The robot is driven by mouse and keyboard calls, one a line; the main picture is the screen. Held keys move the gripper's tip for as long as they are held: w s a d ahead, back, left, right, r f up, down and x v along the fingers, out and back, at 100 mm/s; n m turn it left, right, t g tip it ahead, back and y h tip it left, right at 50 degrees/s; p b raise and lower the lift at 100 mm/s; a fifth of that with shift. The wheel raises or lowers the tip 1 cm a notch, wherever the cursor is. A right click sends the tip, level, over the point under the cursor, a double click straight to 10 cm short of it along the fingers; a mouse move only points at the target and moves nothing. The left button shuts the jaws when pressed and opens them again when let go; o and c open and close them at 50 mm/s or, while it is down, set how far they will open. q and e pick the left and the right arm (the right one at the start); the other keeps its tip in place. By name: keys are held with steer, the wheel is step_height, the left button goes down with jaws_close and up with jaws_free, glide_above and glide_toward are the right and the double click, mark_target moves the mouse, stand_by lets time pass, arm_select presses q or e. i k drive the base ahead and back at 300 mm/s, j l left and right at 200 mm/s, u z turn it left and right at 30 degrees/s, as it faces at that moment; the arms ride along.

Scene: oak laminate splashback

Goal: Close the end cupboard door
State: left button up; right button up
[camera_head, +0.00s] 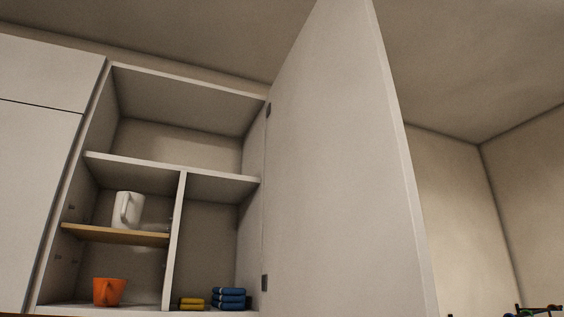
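The end cupboard door (335,170) is a tall pale panel standing wide open. It is hinged on the right side of the open cupboard (178,165) and swings out toward me. Two dark hinges show along its hinged edge. The cupboard's inside is fully visible on the left, with a divider and shelves. The bottom of the door runs out of the frame. Neither of my grippers is clearly in view.
Inside stand a white mug (128,210) on a wooden shelf (115,235), an orange cup (109,291), folded yellow cloths (191,304) and folded blue cloths (229,299). Closed cupboard fronts (38,180) lie left. Small colourful items (545,311) show at the lower right edge.

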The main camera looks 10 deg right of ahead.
mark_target(344, 234)
steer(key=l+u, duration=0.3)
steer(key=l, duration=0.15)
steer(key=k+l+u, duration=0.15)
steer(key=l+u, duration=0.15)
steer(key=k+l+u, duration=0.15)
steer(key=l+u, duration=0.15)
steer(key=l, duration=0.2)
steer(key=k+l, duration=0.15)
steer(key=l, duration=0.25)
steer(key=k+l, duration=0.15)
steer(key=l, duration=0.25)
steer(key=k+l+u, duration=0.1)
steer(key=l, duration=0.3)
steer(key=i+j+u, duration=0.1)
steer(key=i, duration=0.05)
